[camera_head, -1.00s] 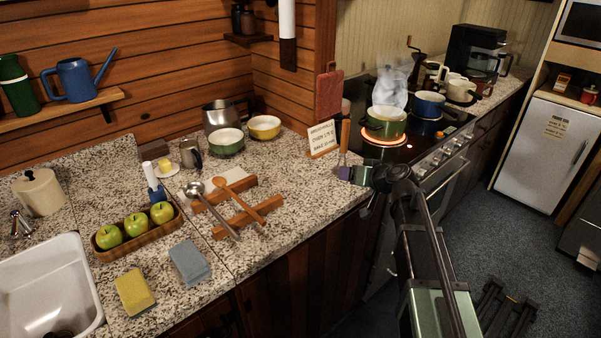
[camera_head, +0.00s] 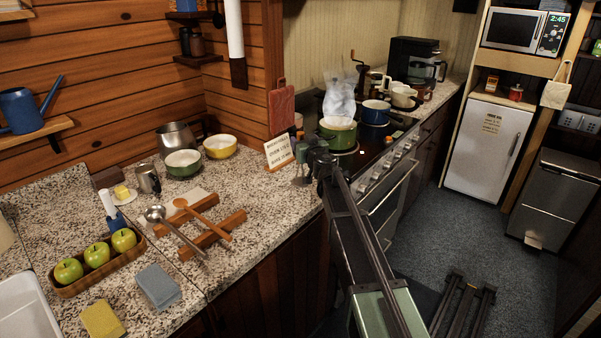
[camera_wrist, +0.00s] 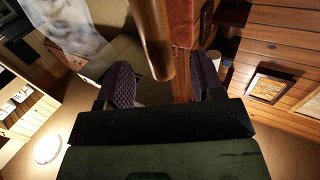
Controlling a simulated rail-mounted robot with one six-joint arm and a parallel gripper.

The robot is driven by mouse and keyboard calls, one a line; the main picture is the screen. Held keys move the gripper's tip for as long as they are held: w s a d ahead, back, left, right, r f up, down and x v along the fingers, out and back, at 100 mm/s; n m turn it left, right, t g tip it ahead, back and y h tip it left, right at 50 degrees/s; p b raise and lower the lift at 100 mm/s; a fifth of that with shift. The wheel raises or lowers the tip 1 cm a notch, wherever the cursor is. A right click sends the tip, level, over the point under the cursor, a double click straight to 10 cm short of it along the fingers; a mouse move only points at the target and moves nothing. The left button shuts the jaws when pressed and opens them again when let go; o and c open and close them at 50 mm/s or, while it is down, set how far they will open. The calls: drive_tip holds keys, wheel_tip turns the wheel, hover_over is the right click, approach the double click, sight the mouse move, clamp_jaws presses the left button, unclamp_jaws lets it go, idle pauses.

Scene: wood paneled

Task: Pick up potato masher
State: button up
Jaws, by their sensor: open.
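My gripper (camera_head: 308,166) is at the counter's right end, beside the stove, near the small lettered sign. In the wrist view its two dark padded fingers (camera_wrist: 160,82) are spread apart. A round wooden handle (camera_wrist: 150,35) reaches down from the top of that view, with its end between the fingers; a gap shows on its left side. It seems to be the potato masher's handle, but the masher's head is out of sight. In the head view my gripper and wrist hide most of that spot.
A metal ladle (camera_head: 176,232) and a wooden spoon (camera_head: 197,213) lie across wooden rests. The sign (camera_head: 279,152) stands left of my gripper. A steaming green pot (camera_head: 338,136) and a blue pot (camera_head: 375,114) stand on the stove. A red board (camera_head: 282,107) leans behind.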

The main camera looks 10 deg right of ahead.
drive_tip(key=w, duration=0.4)
drive_tip(key=shift+w+a, duration=0.3)
drive_tip(key=shift+a, duration=0.1)
drive_tip(key=shift+s, duration=0.1)
clamp_jaws()
